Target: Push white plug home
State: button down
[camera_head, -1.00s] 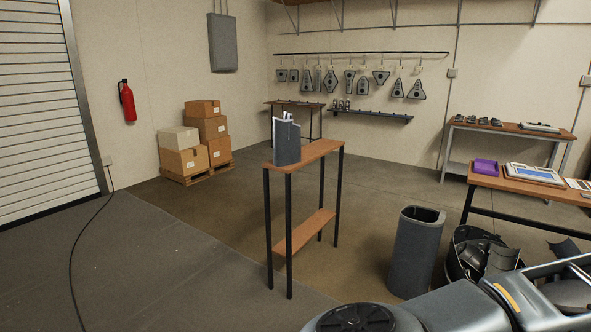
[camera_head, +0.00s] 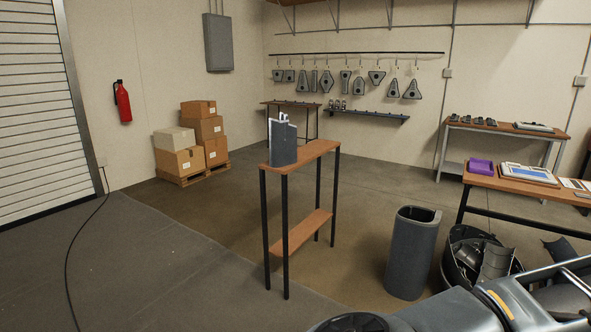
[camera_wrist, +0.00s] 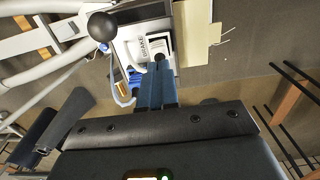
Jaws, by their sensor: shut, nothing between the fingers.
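My gripper (camera_wrist: 158,68) is in the wrist view, its dark blue fingers shut together and empty. The fingertips overlap a white panel (camera_wrist: 133,55) with a printed label and a blue patch; I cannot tell whether they touch it. A thin white curved cord or hook (camera_wrist: 120,92) hangs left of the fingers. I cannot make out a white plug for certain in the wrist view. In the head view my gripper is not visible. A dark grey box (camera_head: 284,146) with a white piece (camera_head: 281,118) on top stands on the narrow wooden stand (camera_head: 322,147).
A dark round knob (camera_wrist: 102,27) and light grey tubes (camera_wrist: 40,42) lie left of the fingers in the wrist view. In the head view, a tall grey bin (camera_head: 412,253) stands beside a round bin of dark parts (camera_head: 470,262). The floor left of the stand is open.

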jog(key=shift+r+p, duration=1.75)
jog(key=shift+r, duration=0.3)
jog(key=shift+r+p, duration=0.3)
jog(key=shift+r, duration=0.65)
